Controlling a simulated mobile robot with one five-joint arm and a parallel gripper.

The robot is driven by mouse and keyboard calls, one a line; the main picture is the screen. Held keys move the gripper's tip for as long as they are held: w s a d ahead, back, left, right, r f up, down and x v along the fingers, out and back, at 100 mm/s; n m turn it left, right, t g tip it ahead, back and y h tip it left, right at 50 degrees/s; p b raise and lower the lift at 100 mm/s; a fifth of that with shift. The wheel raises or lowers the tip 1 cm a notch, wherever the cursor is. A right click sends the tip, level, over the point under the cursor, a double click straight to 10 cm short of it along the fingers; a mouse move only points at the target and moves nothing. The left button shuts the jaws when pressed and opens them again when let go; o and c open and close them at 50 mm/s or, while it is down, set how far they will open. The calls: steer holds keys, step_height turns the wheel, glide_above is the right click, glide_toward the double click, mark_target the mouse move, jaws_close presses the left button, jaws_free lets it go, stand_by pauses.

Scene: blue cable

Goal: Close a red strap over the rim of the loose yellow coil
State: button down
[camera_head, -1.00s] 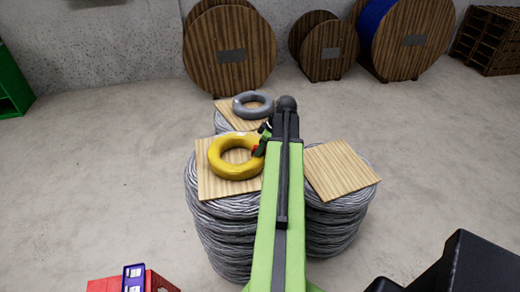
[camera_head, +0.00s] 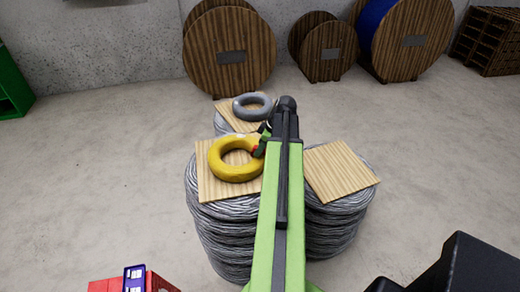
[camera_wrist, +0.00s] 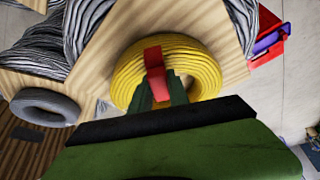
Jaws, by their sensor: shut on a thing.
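The yellow coil (camera_head: 229,172) lies flat on a wooden board (camera_head: 203,185) on top of a stack of grey cable. It also shows in the wrist view (camera_wrist: 128,78). My gripper (camera_head: 262,148) is at the coil's right edge in the head view, partly hidden by my arm. In the wrist view my gripper (camera_wrist: 166,92) is shut on a red strap (camera_wrist: 154,68). The strap lies across the near part of the coil's ring, over its rim. The strap's underside and far end are hidden, so I cannot tell whether it is closed.
A grey coil (camera_head: 253,105) lies on another board behind. A bare board (camera_head: 341,170) tops the right stack. Wooden reels (camera_head: 230,55) stand by the wall. A red crate (camera_head: 105,285) with a purple item (camera_head: 134,278) is at the lower left.

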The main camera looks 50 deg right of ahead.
steer(key=shift+r, duration=0.2)
steer(key=shift+r+p, duration=0.2)
steer(key=shift+p, duration=0.2)
steer(key=shift+f, duration=0.15)
steer(key=shift+f+b, duration=0.8)
steer(key=shift+b, duration=0.15)
steer(key=shift+f, duration=0.1)
stand_by(0.4)
steer(key=shift+r+p, duration=0.6)
steer(key=shift+r, duration=0.1)
